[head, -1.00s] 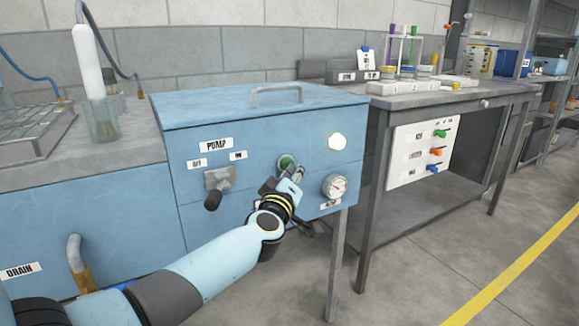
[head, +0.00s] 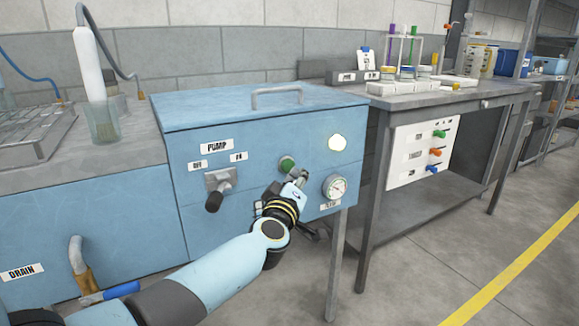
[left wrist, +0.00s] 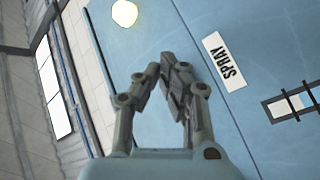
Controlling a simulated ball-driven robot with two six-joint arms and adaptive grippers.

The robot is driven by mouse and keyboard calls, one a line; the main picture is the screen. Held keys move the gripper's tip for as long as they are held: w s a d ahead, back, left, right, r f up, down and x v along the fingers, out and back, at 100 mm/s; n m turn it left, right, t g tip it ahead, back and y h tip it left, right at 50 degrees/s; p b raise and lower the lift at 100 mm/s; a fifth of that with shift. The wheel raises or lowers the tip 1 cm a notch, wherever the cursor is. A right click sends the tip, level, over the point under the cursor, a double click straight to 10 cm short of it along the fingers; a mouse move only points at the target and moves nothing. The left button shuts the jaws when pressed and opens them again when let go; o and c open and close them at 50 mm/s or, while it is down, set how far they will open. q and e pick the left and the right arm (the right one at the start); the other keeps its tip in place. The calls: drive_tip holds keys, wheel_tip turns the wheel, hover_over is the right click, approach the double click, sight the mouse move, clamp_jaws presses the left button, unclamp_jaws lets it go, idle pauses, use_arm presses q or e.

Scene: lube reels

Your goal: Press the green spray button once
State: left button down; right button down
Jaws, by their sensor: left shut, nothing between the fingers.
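The green button (head: 287,163) is on the front of the blue pump box (head: 240,120), between the pump lever and the gauge. My left gripper (head: 301,174) is shut and empty, just right of and below the button in the head view, apart from it in the picture. In the left wrist view the shut fingers (left wrist: 168,65) point at the blue panel, with a "SPRAY" label (left wrist: 225,61) to their right. The green button does not show in the left wrist view. My right gripper is not in view.
A lever (head: 217,190) under the "PUMP" label, a lit lamp (head: 337,143) and a gauge (head: 335,187) share the panel. A drain pipe (head: 80,262) is at lower left. A side table (head: 440,92) with a coloured-knob panel (head: 424,152) stands to the right.

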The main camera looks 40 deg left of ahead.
use_arm(q)
drive_tip(key=shift+s+d+p, duration=0.15)
drive_tip(key=shift+s+d, duration=0.15)
drive_tip(key=shift+d, duration=0.5)
drive_tip(key=shift+s+d+p, duration=0.2)
drive_tip(key=shift+s+d, duration=0.15)
drive_tip(key=shift+d, duration=0.4)
drive_tip(key=shift+s+d+p, duration=0.15)
drive_tip(key=shift+s+d, duration=0.15)
drive_tip(key=shift+d, duration=0.5)
